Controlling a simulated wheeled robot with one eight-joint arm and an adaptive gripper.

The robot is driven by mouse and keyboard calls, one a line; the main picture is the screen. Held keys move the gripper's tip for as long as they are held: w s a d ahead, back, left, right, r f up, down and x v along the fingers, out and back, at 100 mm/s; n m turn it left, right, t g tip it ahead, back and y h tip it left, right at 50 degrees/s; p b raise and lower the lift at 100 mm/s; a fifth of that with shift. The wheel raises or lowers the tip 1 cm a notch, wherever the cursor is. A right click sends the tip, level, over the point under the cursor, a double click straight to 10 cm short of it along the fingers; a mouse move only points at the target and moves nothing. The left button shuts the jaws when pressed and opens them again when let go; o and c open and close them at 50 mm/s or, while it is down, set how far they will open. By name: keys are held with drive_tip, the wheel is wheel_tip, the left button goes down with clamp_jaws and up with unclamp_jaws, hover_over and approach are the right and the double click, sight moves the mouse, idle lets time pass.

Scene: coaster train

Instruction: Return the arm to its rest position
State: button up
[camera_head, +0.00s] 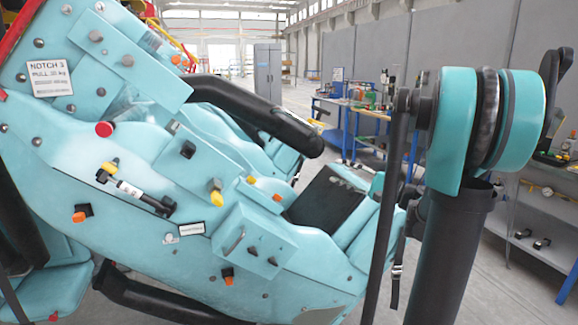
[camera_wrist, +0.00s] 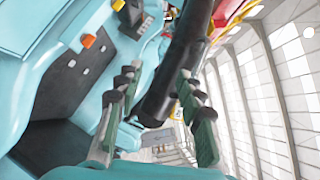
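My gripper (camera_wrist: 157,80) shows in the wrist view with its two fingers spread apart, one on each side. It is open, and I see nothing gripped. A thick black padded bar (camera_wrist: 180,60) of the coaster car appears in the gap between the fingers; I cannot tell how far beyond them it is. In the head view a teal and black arm link (camera_head: 460,220) of mine stands at the right. I cannot make out the fingers clearly there.
The teal coaster car (camera_head: 130,150) fills the left and middle of the head view, with a black bar (camera_head: 260,115) jutting right. A grey workbench (camera_head: 540,180) stands at the right. A blue-framed table (camera_head: 350,110) and grey cabinet (camera_head: 268,75) stand farther back. Open floor lies between.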

drive_tip(key=s+a+f+n+g+h, duration=0.2)
drive_tip(key=s+a+f+g+h, duration=0.15)
drive_tip(key=s+f, duration=0.45)
drive_tip(key=s+a+f+n+g+h, duration=0.25)
drive_tip(key=s+a+f+h, duration=0.2)
drive_tip(key=f, duration=0.75)
drive_tip(key=s+d+f+n+h, duration=0.5)
drive_tip(key=s+d+f+h, duration=0.3)
drive_tip(key=s+d+f, duration=0.2)
drive_tip(key=shift+d+h, duration=0.4)
drive_tip(key=shift+d, duration=0.05)
drive_tip(key=shift+n, duration=0.25)
